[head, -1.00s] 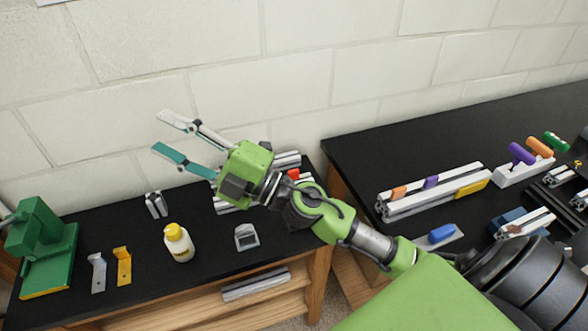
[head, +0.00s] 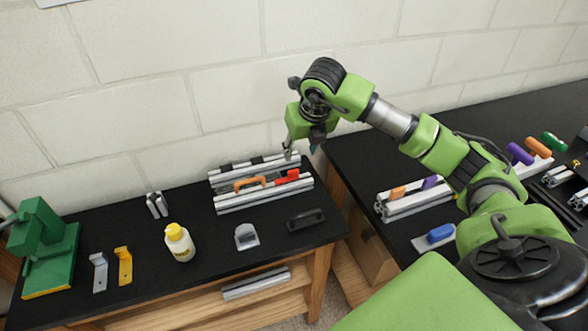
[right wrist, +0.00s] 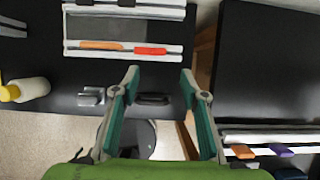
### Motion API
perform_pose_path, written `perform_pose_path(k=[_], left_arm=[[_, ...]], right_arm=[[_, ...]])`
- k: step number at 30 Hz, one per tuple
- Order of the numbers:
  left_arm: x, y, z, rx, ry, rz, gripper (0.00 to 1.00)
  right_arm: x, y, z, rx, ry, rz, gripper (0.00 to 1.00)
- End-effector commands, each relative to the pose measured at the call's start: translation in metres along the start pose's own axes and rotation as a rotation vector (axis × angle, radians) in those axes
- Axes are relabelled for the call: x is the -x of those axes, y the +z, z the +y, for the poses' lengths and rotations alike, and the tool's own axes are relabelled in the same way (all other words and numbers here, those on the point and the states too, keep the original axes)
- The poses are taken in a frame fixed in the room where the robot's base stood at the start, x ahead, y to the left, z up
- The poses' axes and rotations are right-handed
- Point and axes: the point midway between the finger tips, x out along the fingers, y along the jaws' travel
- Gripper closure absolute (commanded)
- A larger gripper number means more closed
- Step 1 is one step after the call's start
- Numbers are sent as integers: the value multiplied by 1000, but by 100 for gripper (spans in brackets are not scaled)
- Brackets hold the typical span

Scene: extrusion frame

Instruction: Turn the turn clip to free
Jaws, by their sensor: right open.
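On the left table, an aluminium extrusion frame (head: 232,207) carries an orange handle-shaped piece (head: 250,183) and a red piece (head: 287,177). In the right wrist view the orange piece (right wrist: 101,45) and the red piece (right wrist: 150,51) lie along one rail, beyond my fingertips. I cannot tell which piece is the turn clip. My right gripper (head: 300,150) points down near the frame's right end and looks apart from it. In the right wrist view it (right wrist: 160,78) is open and empty. My left gripper is not in view.
A black handle (head: 306,220), a grey bracket (head: 246,237), a yellow-capped bottle (head: 179,243) and a green machine (head: 42,243) stand on the left table. The right table has a rail with orange (head: 398,192) and purple pieces. A gap separates the tables.

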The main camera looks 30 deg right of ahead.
Motion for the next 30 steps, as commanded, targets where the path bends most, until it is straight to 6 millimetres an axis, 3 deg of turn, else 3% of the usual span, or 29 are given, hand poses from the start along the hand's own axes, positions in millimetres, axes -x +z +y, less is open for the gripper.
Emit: perform_pose_path(k=[15, 21, 30], left_arm=[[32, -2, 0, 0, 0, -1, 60], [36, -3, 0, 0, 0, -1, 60], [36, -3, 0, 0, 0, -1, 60]], right_arm=[[-102, -3, 3, 3, 5, 7, 60], [-122, -1, 3, 3, 6, 3, 60], [-128, -2, 3, 5, 6, 2, 60]])
